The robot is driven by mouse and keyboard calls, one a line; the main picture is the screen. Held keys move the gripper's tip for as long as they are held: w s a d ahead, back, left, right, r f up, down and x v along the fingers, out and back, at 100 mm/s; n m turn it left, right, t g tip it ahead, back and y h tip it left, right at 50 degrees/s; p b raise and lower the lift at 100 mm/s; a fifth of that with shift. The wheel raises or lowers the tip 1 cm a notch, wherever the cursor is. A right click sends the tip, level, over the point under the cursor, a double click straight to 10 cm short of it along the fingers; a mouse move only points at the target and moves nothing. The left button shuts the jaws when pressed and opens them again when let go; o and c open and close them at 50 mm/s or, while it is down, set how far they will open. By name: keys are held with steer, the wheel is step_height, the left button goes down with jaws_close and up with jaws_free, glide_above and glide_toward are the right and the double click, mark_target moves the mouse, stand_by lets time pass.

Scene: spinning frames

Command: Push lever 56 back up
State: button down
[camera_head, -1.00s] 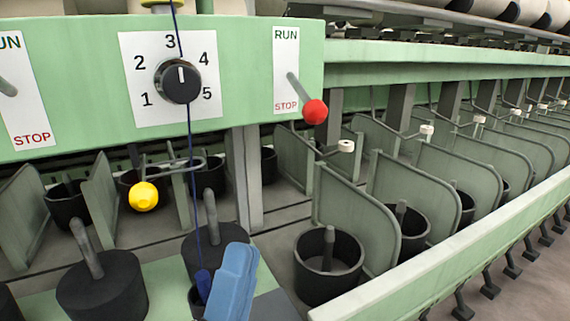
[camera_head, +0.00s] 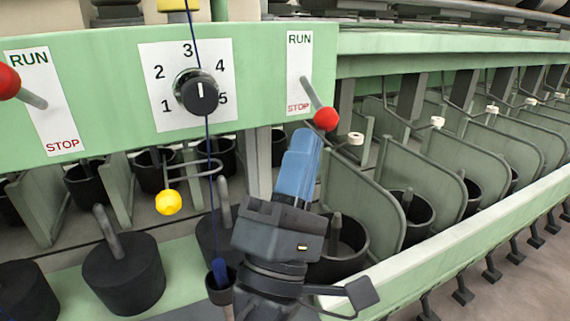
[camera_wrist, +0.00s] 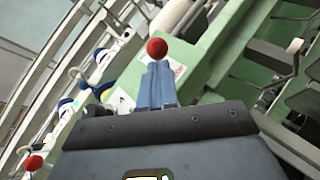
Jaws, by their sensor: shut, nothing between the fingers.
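A lever with a red ball knob (camera_head: 326,119) hangs down beside the STOP mark of the right RUN/STOP plate (camera_head: 300,75). No number 56 is legible on it. My gripper (camera_head: 307,132) has blue fingers, shut and empty, pointing up just below and left of this knob. In the wrist view the red knob (camera_wrist: 157,48) appears just beyond the fingertips (camera_wrist: 157,64). I cannot tell whether they touch.
Another red-knobbed lever (camera_head: 8,82) is on the left RUN/STOP plate. A black dial (camera_head: 198,92) numbered 1 to 5 sits between the plates. A yellow ball (camera_head: 168,202) and a dark blue thread (camera_head: 209,160) are left of my gripper. Green dividers (camera_head: 350,190) stand to the right.

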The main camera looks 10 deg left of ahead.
steer(key=shift+d+r, duration=0.1)
steer(key=shift+r, duration=0.1)
stand_by(0.3)
steer(key=shift+s+d+r+n+y+p, duration=0.15)
steer(key=shift+n+y+p, duration=0.4)
steer(key=shift+p, duration=0.3)
